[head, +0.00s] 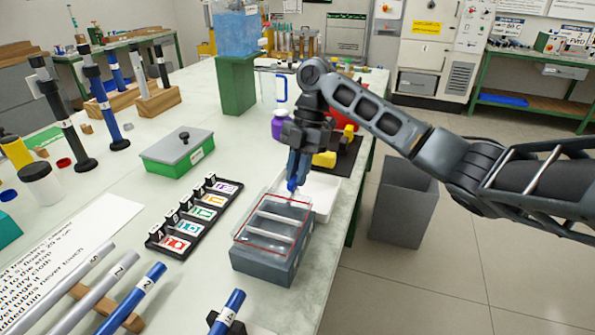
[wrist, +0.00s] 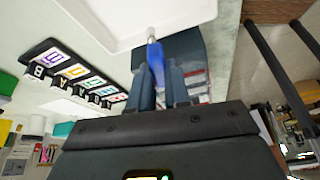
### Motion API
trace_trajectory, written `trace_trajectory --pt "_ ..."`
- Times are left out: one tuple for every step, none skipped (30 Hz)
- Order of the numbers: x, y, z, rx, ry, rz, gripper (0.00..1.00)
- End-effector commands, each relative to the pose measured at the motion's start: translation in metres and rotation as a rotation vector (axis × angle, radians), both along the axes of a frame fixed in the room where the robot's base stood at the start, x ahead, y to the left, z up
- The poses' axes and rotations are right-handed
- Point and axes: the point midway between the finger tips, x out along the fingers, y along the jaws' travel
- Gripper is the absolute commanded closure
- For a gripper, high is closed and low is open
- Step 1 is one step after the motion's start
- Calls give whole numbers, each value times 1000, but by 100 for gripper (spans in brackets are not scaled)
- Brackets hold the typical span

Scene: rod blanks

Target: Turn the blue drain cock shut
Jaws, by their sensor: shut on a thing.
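My gripper (head: 293,180) is shut on a slim, bright blue piece (wrist: 157,62) with a pale, narrow end. It points down above a grey box, and whether it touches the box cannot be told. In the wrist view the piece lies between my two fingers (wrist: 162,85). A clear tank of blue liquid (head: 237,32) stands on a green stand (head: 236,88) at the back of the bench, apart from my gripper. A small pale fitting (head: 262,42) shows at the tank's right side. I cannot make out a blue drain cock there.
The grey box (head: 268,258) has a clear, red-edged top. A white tray (head: 322,192) stands behind it, and a labelled black rack (head: 180,240) to its left. A green box (head: 165,160), upright rods and loose rods occupy the left. A grey bin (head: 403,205) stands on the floor at right.

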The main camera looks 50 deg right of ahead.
Motion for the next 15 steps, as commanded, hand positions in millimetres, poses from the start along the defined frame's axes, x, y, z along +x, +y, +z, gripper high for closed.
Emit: trace_trajectory --pt "0 0 0 0 1 0 100" --pt "0 0 0 0 1 0 100" --pt "0 0 0 0 2 -1 100" --pt "0 0 0 0 1 -3 100" --pt "0 0 0 0 1 -6 100" --pt "-1 0 1 0 1 -12 100" --pt "-1 0 1 1 1 -18 100" --pt "-1 0 1 1 1 -25 100" --pt "-1 0 1 2 0 -36 100" --pt "-1 0 1 3 0 -46 100" --pt "-2 0 1 3 0 -59 100" --pt "-2 0 2 2 0 -78 100" --pt "-2 0 2 3 0 -95 100" --pt "-3 1 2 4 0 -114 100" --pt "-3 0 2 3 0 -140 100"
